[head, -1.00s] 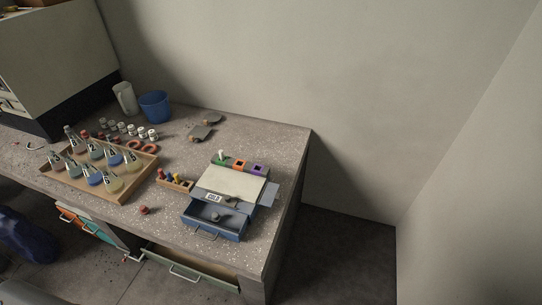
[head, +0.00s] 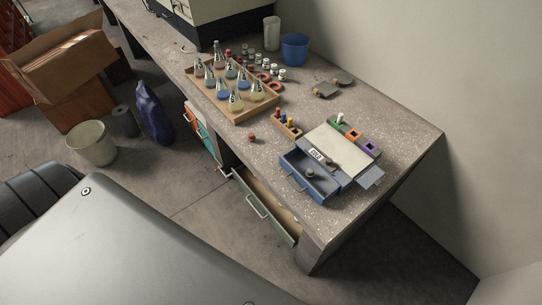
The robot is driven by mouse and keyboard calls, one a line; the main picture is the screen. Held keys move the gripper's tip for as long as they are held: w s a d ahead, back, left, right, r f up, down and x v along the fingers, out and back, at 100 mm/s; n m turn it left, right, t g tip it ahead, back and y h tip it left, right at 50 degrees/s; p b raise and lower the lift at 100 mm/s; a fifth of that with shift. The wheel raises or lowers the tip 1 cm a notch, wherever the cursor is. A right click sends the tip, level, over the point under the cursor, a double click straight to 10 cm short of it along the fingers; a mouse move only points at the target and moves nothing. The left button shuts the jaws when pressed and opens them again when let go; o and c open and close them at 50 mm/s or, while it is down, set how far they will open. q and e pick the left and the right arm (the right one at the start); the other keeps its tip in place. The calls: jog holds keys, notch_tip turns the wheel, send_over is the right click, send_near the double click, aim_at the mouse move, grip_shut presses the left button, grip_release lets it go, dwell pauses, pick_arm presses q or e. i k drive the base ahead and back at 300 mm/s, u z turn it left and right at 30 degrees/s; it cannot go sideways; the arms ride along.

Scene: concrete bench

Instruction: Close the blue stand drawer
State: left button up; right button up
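The blue stand (head: 340,146) sits near the right end of the concrete bench, with a pale top panel and a small label on its front. Its blue drawer (head: 304,182) is pulled out toward the bench's front edge. A dark round object (head: 310,174) lies inside the drawer. The drawer has a metal handle on its front. Neither of my grippers shows in the head view.
A wooden tray of flasks (head: 258,112) stands left of the stand, with a small red object (head: 251,138) near the front edge. A bench drawer (head: 262,203) below is open. A blue cup (head: 294,50) stands at the back.

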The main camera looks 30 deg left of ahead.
aim_at(321, 187)
jog(key=u, duration=1.5)
jog(key=k, duration=0.9)
jog(key=z, duration=0.9)
jog(key=i, duration=0.5)
